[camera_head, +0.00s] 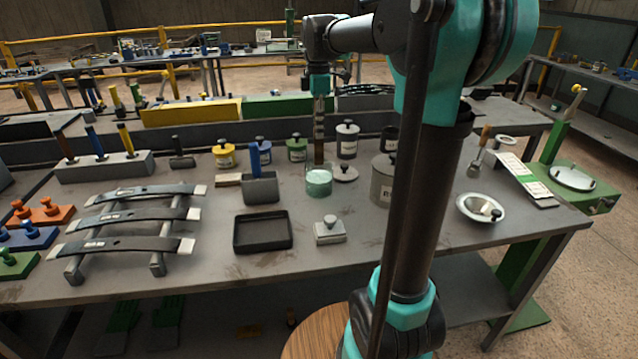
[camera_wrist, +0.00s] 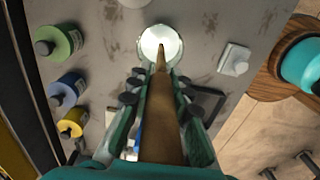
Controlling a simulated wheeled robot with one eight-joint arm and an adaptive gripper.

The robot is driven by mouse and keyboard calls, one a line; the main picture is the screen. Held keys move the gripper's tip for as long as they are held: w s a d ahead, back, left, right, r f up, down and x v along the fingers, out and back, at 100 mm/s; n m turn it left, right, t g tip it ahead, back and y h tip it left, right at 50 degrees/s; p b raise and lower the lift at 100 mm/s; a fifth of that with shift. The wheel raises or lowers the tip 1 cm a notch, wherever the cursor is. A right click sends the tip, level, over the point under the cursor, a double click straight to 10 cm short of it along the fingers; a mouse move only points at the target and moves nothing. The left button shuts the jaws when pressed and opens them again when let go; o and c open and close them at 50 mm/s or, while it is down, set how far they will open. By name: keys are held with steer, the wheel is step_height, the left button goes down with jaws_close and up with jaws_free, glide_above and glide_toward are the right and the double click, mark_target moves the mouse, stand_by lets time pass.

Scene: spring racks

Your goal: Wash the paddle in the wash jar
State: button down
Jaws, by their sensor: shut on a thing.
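The wash jar (camera_head: 319,184) is a clear jar with pale green-white content, standing upright on the grey bench; it also shows in the wrist view (camera_wrist: 151,44). My gripper (camera_head: 319,100) is above it, pointing down. It is shut on the brown wooden paddle (camera_head: 319,140), which hangs upright. In the wrist view the paddle (camera_wrist: 158,115) runs between the fingers (camera_wrist: 155,95) and its far end lies over the jar's mouth. The paddle's lower end is at about the jar's rim in the head view; whether it dips into the content I cannot tell.
A round lid (camera_head: 346,174) lies right of the jar. A grey box (camera_head: 262,190) with a blue-handled tool stands close left. Behind are yellow (camera_head: 224,158), blue and green jars. A large grey canister (camera_head: 382,188) stands right, and a black tray (camera_head: 262,247) sits in front.

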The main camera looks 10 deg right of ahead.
steer(key=shift+r, duration=2.4)
